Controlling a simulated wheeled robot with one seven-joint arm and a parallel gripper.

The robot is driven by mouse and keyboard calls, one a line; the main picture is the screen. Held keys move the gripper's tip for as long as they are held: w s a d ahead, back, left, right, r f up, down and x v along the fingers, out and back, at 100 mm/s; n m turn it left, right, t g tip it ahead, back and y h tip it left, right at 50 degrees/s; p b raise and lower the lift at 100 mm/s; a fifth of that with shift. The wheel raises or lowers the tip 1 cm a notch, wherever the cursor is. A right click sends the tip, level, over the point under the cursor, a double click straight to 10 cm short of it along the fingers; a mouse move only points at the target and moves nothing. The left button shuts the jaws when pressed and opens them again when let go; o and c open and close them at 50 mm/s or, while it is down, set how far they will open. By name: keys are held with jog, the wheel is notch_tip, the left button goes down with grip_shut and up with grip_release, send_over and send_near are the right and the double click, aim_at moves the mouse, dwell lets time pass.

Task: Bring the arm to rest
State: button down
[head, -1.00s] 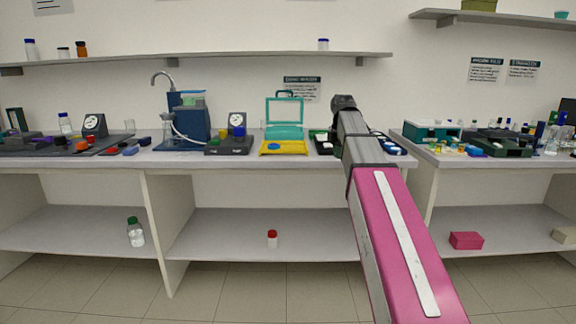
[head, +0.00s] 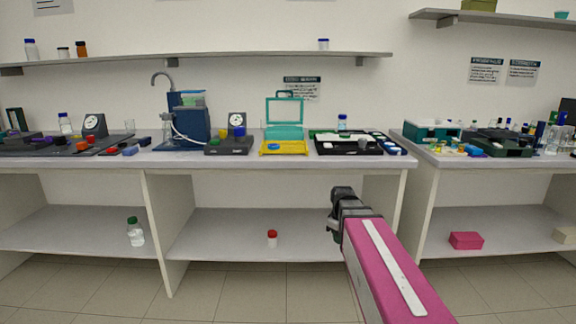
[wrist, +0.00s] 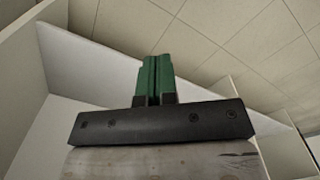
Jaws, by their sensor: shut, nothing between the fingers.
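My pink and grey arm shows in the head view, folded low in front of the bench (head: 250,161). The wrist end is below the worktop, in front of the lower shelf (head: 220,236). In the head view my gripper's fingers are hidden behind the wrist. In the wrist view my gripper (wrist: 155,75) shows its two green fingers together, with nothing between them. A pale panel and floor tiles (wrist: 240,35) lie beyond the fingertips.
On the worktop stand a blue rig (head: 190,125), a teal case on a yellow tray (head: 284,148) and a black tray (head: 322,151). A red-capped jar (head: 272,240) and a green-capped bottle (head: 135,235) stand on the lower shelf. The floor in front is clear.

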jog(key=s+f+m, duration=0.8)
jog(key=s+f, duration=0.2)
jog(key=f, duration=0.2)
jog(key=shift+s, duration=0.35)
